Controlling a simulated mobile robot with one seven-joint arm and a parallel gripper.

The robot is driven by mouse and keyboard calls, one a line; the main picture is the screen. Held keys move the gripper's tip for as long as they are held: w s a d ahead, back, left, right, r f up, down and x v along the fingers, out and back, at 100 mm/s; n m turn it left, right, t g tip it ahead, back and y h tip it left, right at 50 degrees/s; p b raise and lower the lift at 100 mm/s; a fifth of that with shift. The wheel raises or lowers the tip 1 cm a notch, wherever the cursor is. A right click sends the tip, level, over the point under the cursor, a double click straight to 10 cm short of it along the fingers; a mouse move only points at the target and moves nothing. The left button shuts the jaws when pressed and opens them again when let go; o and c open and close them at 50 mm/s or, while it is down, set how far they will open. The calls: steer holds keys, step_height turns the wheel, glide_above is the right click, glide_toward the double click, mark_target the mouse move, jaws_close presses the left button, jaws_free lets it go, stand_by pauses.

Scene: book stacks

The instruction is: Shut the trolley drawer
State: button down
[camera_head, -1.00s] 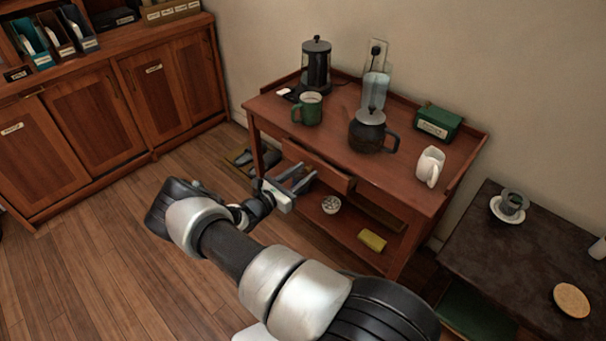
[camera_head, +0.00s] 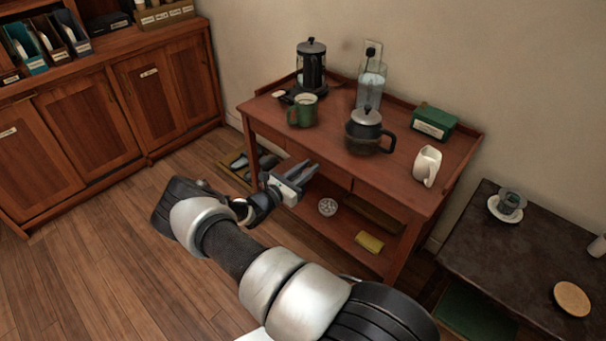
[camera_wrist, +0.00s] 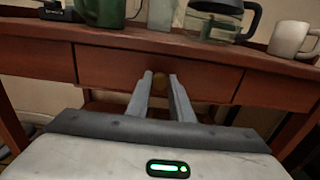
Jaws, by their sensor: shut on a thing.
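The wooden trolley (camera_head: 250,107) stands against the wall. Its drawer (camera_wrist: 110,68) is under the top, and in the wrist view its front looks level with the panels on both sides. In the head view the drawer front (camera_head: 336,177) is partly hidden by my gripper (camera_head: 313,168). The knob is hidden in the head view.
The lower shelf holds a small bowl (camera_head: 327,207) and a yellow cloth (camera_head: 369,243). A dark table (camera_head: 480,245) stands right.

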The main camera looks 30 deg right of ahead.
steer(key=c, duration=1.6)
jaws_free()
steer(key=shift+d, duration=0.25)
steer(key=shift+a, duration=0.15)
steer(key=p+v, duration=0.2)
steer(key=v, duration=1.5)
steer(key=shift+a, duration=0.1)
